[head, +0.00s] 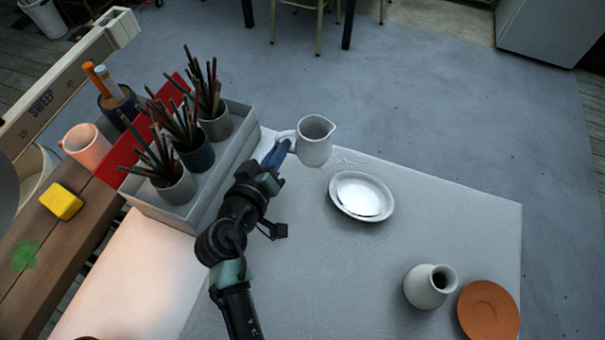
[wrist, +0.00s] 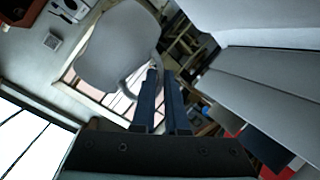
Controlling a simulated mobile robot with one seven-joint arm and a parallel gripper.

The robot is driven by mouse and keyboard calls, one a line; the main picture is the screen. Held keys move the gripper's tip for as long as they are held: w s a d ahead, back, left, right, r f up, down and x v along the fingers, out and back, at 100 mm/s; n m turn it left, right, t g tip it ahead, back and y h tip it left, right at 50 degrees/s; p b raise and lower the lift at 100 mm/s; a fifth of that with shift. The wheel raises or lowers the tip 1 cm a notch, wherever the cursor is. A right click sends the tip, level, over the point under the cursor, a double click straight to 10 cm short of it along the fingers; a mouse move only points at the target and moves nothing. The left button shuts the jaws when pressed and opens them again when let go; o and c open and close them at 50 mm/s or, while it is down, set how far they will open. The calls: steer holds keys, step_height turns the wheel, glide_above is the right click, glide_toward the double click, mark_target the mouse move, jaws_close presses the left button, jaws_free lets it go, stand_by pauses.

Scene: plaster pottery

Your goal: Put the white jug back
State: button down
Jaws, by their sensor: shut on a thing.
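The white jug (head: 316,141) is at the far edge of the grey table (head: 420,220), upright, with its handle to the left and its spout to the right. My gripper (head: 279,150) is at its left side, shut on the handle. In the wrist view the pale jug (wrist: 115,45) is large at the upper left, and the blue fingers of my gripper (wrist: 162,90) meet its handle. I cannot tell for certain whether the jug's base is clear of the tabletop. A white saucer-like dish (head: 362,195) lies to the right of the jug, closer to me.
A grey box (head: 210,187) with several brush-filled pots stands left of my arm. A small white vase (head: 430,286) and an orange plate (head: 488,310) are at the near right. A pink mug (head: 87,146) and yellow block (head: 61,202) stand on a wooden bench at the left. The table's middle is clear.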

steer(key=shift+m+h, duration=0.3)
steer(key=shift+w+a+f+b, duration=0.4)
steer(key=shift+w+f+b, duration=0.05)
steer(key=shift+f, duration=0.95)
steer(key=shift+w+a+f+b, duration=0.4)
steer(key=shift+f+b, duration=0.1)
steer(key=shift+f, duration=0.9)
steer(key=shift+w+a+f+b, duration=0.35)
steer(key=shift+w+f+b, duration=0.1)
steer(key=shift+f, duration=0.95)
steer(key=shift+f, duration=0.2)
steer(key=c, duration=0.9)
jaws_free()
steer(key=shift+c, duration=0.2)
